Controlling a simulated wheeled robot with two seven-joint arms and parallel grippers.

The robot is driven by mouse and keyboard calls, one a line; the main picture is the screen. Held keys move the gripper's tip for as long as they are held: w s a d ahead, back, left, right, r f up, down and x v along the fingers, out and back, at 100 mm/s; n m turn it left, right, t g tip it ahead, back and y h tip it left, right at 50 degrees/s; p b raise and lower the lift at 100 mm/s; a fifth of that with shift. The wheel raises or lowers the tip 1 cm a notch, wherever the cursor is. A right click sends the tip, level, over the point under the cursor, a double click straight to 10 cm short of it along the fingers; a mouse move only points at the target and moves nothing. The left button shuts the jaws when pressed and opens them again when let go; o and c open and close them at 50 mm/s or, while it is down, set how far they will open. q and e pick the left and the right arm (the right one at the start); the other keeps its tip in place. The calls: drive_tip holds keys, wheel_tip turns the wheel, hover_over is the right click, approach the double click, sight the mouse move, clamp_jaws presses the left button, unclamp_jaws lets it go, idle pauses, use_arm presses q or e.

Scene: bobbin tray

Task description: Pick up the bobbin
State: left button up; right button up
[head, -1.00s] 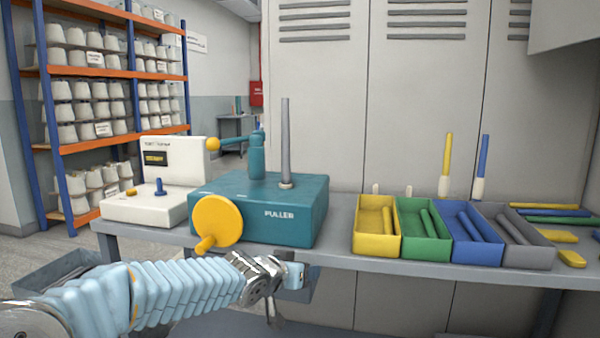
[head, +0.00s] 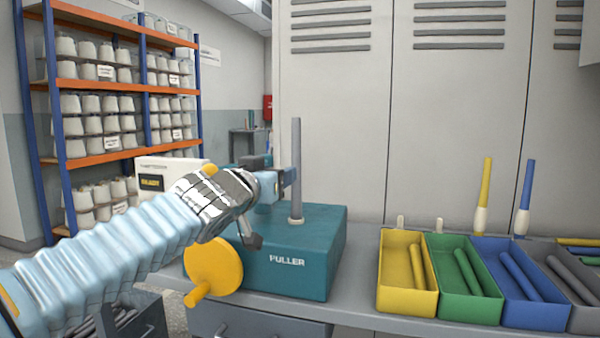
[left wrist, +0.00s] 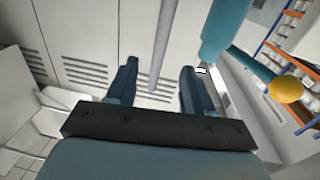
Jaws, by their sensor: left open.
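The bobbin, a slim grey rod (head: 296,155), stands upright in a light collar on top of the teal puller box (head: 300,280). My left gripper (head: 292,178) is at the rod's lower half, in from the left. In the left wrist view the rod (left wrist: 165,40) shows between the two spread fingers of the left gripper (left wrist: 157,72). The gripper is open and not closed on it. I cannot tell how deep the rod sits between the fingers. My right gripper is not in view.
A yellow handwheel (head: 213,265) is on the puller's left front. A white tester (head: 160,175) stands behind my left arm. Yellow (head: 400,297), green (head: 460,303), blue and grey trays holding rods stand to the right. A teal post and yellow knob (left wrist: 285,89) are close to the gripper.

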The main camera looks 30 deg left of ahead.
sight(294, 163)
use_arm(q)
drive_tip(key=w, duration=0.3)
drive_tip(key=w+a+p, duration=0.1)
drive_tip(key=w, duration=0.3)
drive_tip(key=w+p, duration=0.1)
drive_tip(key=w, duration=0.3)
drive_tip(key=shift+w+a+r, duration=0.1)
drive_tip(key=shift+w+a, duration=0.15)
drive_tip(key=shift+a, duration=0.15)
clamp_jaws()
drive_tip(key=shift+r, duration=0.1)
